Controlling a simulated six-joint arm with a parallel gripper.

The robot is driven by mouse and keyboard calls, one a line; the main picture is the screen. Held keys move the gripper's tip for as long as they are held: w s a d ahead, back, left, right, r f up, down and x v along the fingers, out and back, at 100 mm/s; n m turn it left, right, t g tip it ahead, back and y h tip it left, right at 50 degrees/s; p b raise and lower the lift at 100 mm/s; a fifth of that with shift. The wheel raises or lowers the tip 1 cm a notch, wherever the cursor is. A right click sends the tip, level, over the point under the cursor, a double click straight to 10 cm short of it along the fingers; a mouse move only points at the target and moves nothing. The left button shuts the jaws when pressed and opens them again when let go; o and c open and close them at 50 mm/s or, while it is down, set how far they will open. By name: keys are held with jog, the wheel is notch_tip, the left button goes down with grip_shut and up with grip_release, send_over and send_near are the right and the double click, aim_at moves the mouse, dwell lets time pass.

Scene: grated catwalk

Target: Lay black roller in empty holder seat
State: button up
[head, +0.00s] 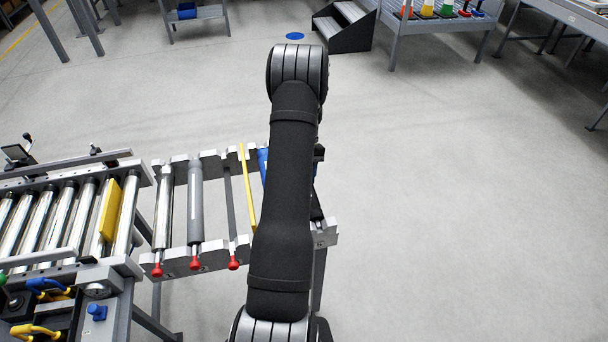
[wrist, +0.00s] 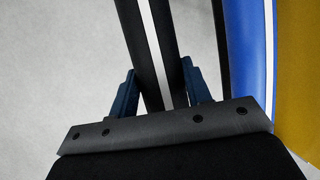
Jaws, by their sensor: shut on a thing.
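A black roller with a white stripe (wrist: 135,35) runs between the fingers of my gripper (wrist: 160,88) in the wrist view. My gripper is shut on it. A blue roller (wrist: 250,50) with a white stripe lies just right of it. The holder rack (head: 210,262) stands left of my arm in the head view. It carries a chrome roller (head: 164,205), a grey roller (head: 195,200) and a thin dark bar (head: 229,200). The blue roller (head: 262,162) shows partly beside my arm. My arm hides my gripper and much of the rack's right end, so I cannot tell which seat is empty.
A yellow strip (head: 247,185) crosses the rack beside the blue roller. Red knobs (head: 195,263) stick out at its near side. A roller conveyor (head: 60,215) with a yellow block (head: 110,210) adjoins on the left. The floor (head: 450,210) to the right is clear.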

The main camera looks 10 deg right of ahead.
jog(key=o, duration=1.9)
jog(key=shift+r, duration=4.05)
jog(key=shift+f, duration=3.9)
jog(key=shift+r, duration=4.5)
